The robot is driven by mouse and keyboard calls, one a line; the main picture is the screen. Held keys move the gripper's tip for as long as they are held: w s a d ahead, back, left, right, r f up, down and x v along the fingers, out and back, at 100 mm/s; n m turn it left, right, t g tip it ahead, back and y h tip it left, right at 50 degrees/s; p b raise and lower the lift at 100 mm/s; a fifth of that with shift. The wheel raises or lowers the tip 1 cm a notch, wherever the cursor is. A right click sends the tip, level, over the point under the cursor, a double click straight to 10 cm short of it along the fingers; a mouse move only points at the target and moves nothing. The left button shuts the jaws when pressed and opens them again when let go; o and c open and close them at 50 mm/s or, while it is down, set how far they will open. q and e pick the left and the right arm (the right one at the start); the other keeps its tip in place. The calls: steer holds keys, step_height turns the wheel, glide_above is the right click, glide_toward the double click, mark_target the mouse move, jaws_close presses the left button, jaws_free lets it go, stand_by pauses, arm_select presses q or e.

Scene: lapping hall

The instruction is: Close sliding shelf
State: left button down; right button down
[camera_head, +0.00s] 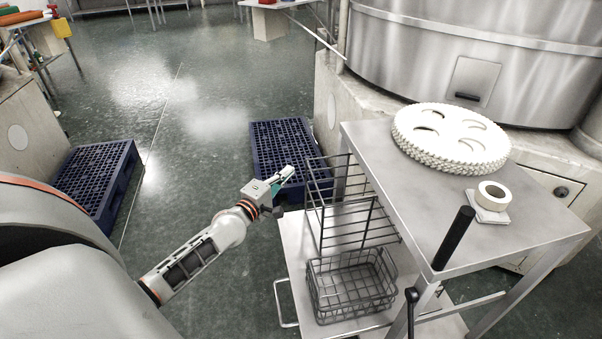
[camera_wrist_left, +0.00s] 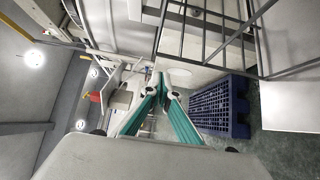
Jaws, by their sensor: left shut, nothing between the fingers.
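The sliding shelf (camera_head: 294,262) is a pale metal board low in the steel cart (camera_head: 375,150). It sticks out to the left of the cart's top, with a bar handle (camera_head: 279,308) on its left edge. A wire basket (camera_head: 345,290) stands on it. A black wire rack (camera_head: 345,240) rises behind the basket. My left gripper (camera_head: 288,172) is shut and empty, just left of the rack's upper part and apart from the handle. Its teal fingers (camera_wrist_left: 161,92) meet in the left wrist view, with the rack's bars (camera_wrist_left: 225,38) above right. My right gripper is not in view.
Blue pallets lie on the floor at left (camera_head: 98,178) and behind my left gripper (camera_head: 283,140). A stacked white disc (camera_head: 450,135) and a tape roll (camera_head: 492,195) sit on the cart's top. A large steel drum (camera_head: 480,50) stands behind. Floor left of the shelf is clear.

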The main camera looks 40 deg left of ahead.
arm_select(q)
steer(key=w+d, duration=0.2)
steer(key=w, duration=0.1)
steer(key=shift+d, duration=0.25)
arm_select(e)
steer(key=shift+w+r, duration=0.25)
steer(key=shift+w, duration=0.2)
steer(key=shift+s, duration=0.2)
arm_select(q)
steer(key=shift+d, duration=0.1)
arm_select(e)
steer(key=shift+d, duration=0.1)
